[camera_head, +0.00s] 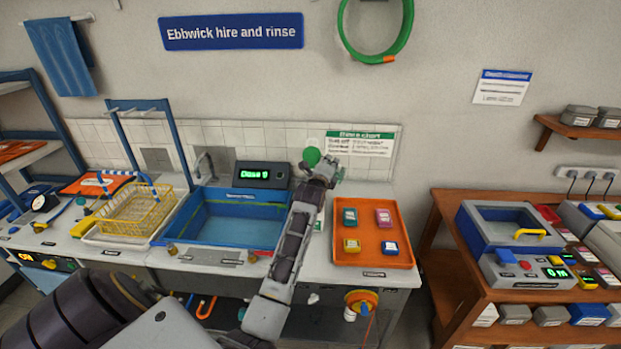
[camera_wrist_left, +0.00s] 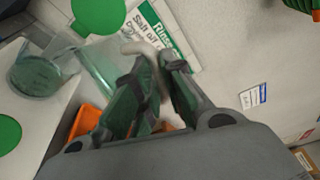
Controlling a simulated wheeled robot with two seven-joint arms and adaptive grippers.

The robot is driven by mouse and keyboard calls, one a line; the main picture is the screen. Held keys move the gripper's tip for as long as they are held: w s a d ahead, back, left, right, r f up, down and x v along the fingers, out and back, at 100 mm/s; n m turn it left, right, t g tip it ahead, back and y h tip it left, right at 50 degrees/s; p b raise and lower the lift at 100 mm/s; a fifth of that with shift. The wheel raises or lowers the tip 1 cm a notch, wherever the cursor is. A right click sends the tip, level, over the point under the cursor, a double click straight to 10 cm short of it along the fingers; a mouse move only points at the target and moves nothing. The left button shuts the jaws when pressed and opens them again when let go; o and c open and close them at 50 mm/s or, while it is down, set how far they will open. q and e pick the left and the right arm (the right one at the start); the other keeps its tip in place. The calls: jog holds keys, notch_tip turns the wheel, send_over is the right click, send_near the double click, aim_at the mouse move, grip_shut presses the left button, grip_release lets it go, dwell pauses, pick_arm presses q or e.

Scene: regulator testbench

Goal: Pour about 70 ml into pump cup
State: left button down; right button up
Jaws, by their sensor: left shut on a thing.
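My left gripper (camera_head: 326,167) is over the back of the bench, between the blue sink and the orange tray. In the left wrist view the left gripper (camera_wrist_left: 157,68) is shut on a pale curved handle (camera_wrist_left: 145,48). A translucent greenish vessel (camera_wrist_left: 98,62) shows beside the handle; I take it to be the jug, partly hidden by the fingers. A clear round cup (camera_wrist_left: 36,76) with a greenish inside stands to its left. I cannot tell its liquid level or whether anything is flowing. A round green piece (camera_head: 311,155) shows by the gripper in the head view. My right gripper is not in view.
The blue sink (camera_head: 196,238) and yellow wire basket (camera_head: 134,211) lie left. The orange tray (camera_head: 340,258) with several small coloured blocks lies right. A green display (camera_head: 262,175) and a rinse chart (camera_head: 360,144) stand behind. A wooden bench (camera_head: 450,260) is further right.

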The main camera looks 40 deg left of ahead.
aim_at(339, 170)
pick_arm(q)
jog(key=shift+s+a+r+n+p, duration=0.1)
jog(key=shift+a+r+n+p, duration=0.15)
jog(key=shift+a+n+p, duration=0.15)
dwell(0.5)
jog(key=d+f+m, duration=0.1)
jog(key=d+m, duration=0.1)
jog(key=shift+w+d+f+m+b, duration=0.15)
jog(key=shift+w+f+m+b, duration=0.15)
jog(key=shift+f+b, duration=0.1)
dwell(0.3)
jog(key=shift+f, duration=0.15)
dwell(0.4)
jog(key=shift+w+d+f+m+p, duration=0.1)
jog(key=shift+d+f+m+p, duration=0.15)
jog(key=shift+m, duration=0.45)
jog(key=shift+w+d+f+m+p, duration=0.1)
jog(key=shift+d+f+m, duration=0.25)
jog(key=shift+m, duration=0.35)
jog(key=shift+d+m, duration=0.1)
jog(key=shift+m, duration=0.2)
